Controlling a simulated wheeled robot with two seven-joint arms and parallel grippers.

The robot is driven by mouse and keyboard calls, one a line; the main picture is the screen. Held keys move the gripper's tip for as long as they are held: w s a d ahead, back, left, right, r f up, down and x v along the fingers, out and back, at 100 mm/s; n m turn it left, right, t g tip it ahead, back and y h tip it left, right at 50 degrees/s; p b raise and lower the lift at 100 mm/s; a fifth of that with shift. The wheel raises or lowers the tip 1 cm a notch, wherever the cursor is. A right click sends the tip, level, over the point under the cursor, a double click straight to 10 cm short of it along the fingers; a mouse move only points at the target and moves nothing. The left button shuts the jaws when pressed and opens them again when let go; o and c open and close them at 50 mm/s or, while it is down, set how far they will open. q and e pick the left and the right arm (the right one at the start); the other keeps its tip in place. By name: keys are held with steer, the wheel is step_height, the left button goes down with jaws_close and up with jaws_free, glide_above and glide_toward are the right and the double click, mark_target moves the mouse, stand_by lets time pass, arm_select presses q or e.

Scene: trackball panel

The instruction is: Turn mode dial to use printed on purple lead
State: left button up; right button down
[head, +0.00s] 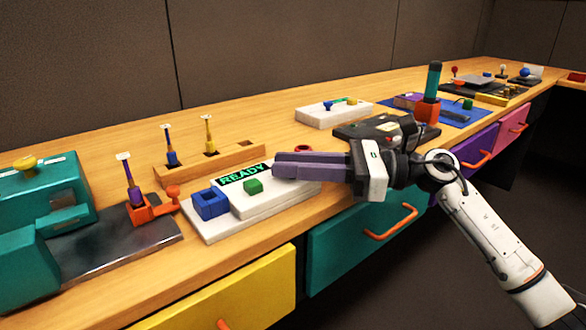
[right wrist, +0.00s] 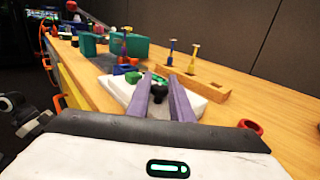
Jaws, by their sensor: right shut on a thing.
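A white panel (head: 222,225) holds a lit screen reading READY (head: 243,174), a green block (head: 253,186) and a blue square socket (head: 210,204). My right gripper (head: 276,168) reaches over the panel's right side. In the right wrist view its purple fingers (right wrist: 163,84) are shut on a black knob, the mode dial (right wrist: 158,91), which the fingers hide in the head view. The dial's pointing direction and marks cannot be made out. The purple lead (head: 133,190) stands upright in an orange-red holder left of the panel, with a white tag too small to read. My left gripper is not in view.
A wooden rack (head: 215,163) behind the panel holds a blue lead (head: 169,146) and a yellow lead (head: 208,137). A teal machine (head: 45,200) stands at left. A black device (head: 375,130) lies behind my right gripper. Drawers with orange handles line the bench front.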

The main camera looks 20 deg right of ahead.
steer(key=c, duration=1.6)
jaws_free()
steer(key=shift+c, duration=0.2)
steer(key=shift+d, duration=0.1)
steer(key=v, duration=0.9)
steer(key=shift+d+f, duration=0.1)
steer(key=shift+d, duration=0.05)
steer(key=shift+s+d, duration=0.25)
steer(key=shift+d, duration=0.15)
